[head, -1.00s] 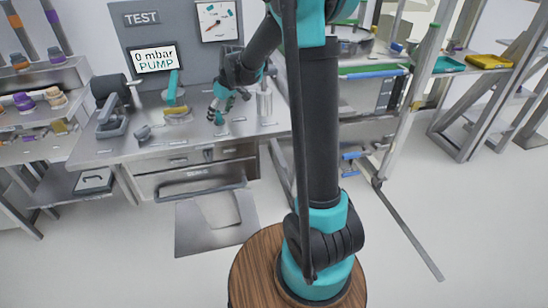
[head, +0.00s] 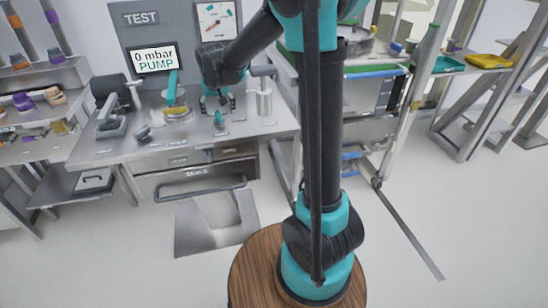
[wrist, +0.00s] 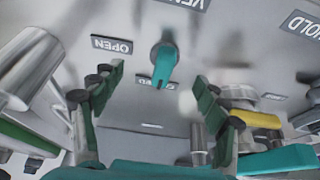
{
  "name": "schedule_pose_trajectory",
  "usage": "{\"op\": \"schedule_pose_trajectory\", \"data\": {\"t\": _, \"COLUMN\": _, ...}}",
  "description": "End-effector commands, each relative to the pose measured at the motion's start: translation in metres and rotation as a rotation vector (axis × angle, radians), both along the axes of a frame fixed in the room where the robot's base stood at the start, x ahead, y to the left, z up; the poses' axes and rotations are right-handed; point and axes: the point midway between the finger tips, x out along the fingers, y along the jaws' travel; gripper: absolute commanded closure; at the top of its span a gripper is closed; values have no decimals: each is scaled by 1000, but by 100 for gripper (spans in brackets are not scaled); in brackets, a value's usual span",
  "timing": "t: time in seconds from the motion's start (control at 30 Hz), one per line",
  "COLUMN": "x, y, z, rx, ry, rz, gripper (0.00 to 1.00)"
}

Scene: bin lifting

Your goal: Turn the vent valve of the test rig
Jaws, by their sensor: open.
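The vent valve (wrist: 164,62) is a small teal lever on a round grey hub, in the upper middle of the wrist view. Its lever points down in that picture, partly over a small label. The VENT (wrist: 185,4) and OPEN (wrist: 111,45) labels are near it. In the head view the valve (head: 219,118) stands on the metal bench top, close by my gripper (head: 217,104). My gripper is open and empty, pointing down at the bench. In the wrist view its two green fingers lie left and right of the valve, apart from it.
A metal cylinder (head: 264,98) stands right of the gripper. Left are a teal-handled part with a yellow base (head: 177,112) and a black clamp-like device (head: 110,100). Behind stands the TEST panel with a "0 mbar PUMP" display (head: 154,59) and a gauge (head: 215,22).

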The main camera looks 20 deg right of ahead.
Motion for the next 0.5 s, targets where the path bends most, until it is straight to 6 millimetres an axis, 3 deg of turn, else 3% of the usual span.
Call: {"op": "schedule_pose_trajectory", "data": {"t": 0.5, "x": -37, "y": 0, "z": 88, "rx": 1, "ry": 0, "rz": 4, "gripper": 26}}
